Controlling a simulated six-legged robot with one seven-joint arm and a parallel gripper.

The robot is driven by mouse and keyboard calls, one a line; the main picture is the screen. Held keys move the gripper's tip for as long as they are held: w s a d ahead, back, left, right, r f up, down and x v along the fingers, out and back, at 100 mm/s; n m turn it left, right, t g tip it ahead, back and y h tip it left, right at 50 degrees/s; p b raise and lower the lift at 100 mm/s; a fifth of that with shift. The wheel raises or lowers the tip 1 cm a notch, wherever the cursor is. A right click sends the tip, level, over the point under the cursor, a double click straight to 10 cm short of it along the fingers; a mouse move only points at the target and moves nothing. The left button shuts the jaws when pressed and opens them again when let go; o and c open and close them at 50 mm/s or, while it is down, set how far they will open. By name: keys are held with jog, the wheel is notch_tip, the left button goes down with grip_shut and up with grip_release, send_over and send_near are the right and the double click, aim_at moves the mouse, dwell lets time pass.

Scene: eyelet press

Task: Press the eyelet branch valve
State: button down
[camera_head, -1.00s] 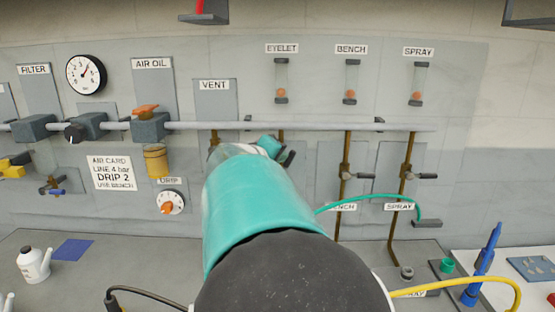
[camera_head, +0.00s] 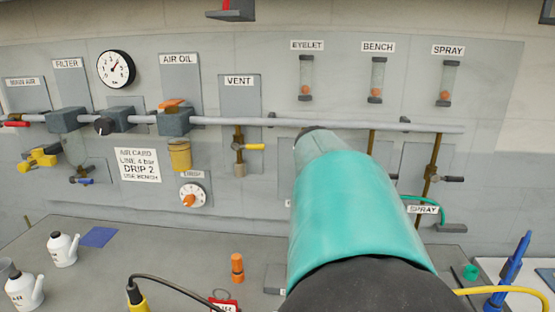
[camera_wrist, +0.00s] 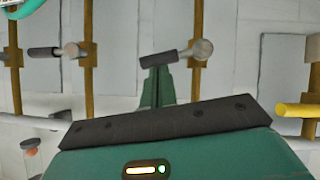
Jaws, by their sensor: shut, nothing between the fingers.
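In the wrist view, the eyelet branch valve (camera_wrist: 202,49) sits on a brown pipe, with a dark handle (camera_wrist: 158,58) pointing left. My gripper (camera_wrist: 157,76) is shut and empty, its narrow green fingers ending at that handle. I cannot tell whether they touch it. In the head view my teal arm hides this valve and my fingers. The EYELET sight glass (camera_head: 306,75) above the arm has its orange ball low in the tube.
The vent valve's yellow handle (camera_head: 252,147) is left of my arm; it also shows in the wrist view (camera_wrist: 299,110). Another dark-handled valve (camera_wrist: 70,50) is at left. The spray valve (camera_head: 436,179) is right of my arm. A horizontal pipe (camera_head: 260,121) crosses the wall.

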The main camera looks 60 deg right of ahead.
jog(key=shift+s+d+f, duration=0.2)
jog(key=shift+s+f, duration=0.15)
jog(key=shift+f, duration=0.2)
dwell(0.4)
